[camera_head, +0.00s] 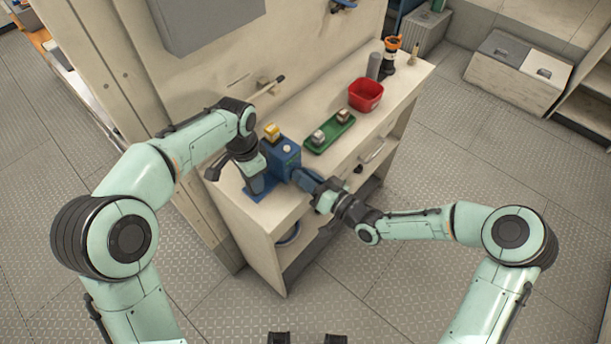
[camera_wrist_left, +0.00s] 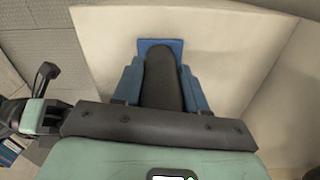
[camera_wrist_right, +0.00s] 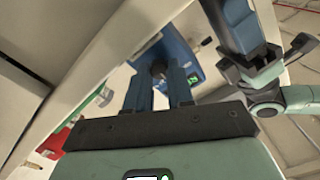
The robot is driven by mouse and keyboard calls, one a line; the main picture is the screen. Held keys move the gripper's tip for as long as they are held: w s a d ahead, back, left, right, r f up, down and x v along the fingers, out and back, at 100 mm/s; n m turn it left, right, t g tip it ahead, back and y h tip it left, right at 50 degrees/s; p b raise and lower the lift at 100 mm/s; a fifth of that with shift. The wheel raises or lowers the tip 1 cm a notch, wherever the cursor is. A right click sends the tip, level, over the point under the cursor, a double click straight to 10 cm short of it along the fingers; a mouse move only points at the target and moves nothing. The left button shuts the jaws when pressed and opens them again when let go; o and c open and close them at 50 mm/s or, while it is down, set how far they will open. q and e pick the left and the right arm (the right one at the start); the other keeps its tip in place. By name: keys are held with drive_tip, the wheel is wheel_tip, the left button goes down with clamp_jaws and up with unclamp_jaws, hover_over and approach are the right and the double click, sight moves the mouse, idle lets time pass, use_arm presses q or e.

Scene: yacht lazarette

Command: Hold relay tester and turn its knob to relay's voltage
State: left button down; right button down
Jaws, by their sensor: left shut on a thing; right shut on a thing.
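The blue relay tester (camera_head: 285,158) stands on the bench top, with a yellow relay-like block (camera_head: 271,132) on it. My left gripper (camera_head: 256,180) is shut on the tester's dark handle (camera_wrist_left: 162,80), one blue finger on each side. The tester's blue base (camera_head: 257,193) lies under that gripper. My right gripper (camera_head: 306,181) reaches the tester from the right and is shut on its dark knob (camera_wrist_right: 158,68). The knob's pointer and scale markings cannot be read. The tester's blue body (camera_wrist_right: 180,58) and a small green patch on it show in the right wrist view.
A green tray (camera_head: 315,147) with two small relay-like blocks lies to the tester's right. Beyond it stand a red bin (camera_head: 366,95), a grey cylinder (camera_head: 374,66) and an orange-and-black item (camera_head: 391,55). A wall rises behind the bench.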

drive_tip(key=c, duration=1)
unclamp_jaws()
drive_tip(key=shift+d, duration=0.1)
drive_tip(key=v, duration=1.2)
use_arm(q)
drive_tip(key=c, duration=0.5)
unclamp_jaws()
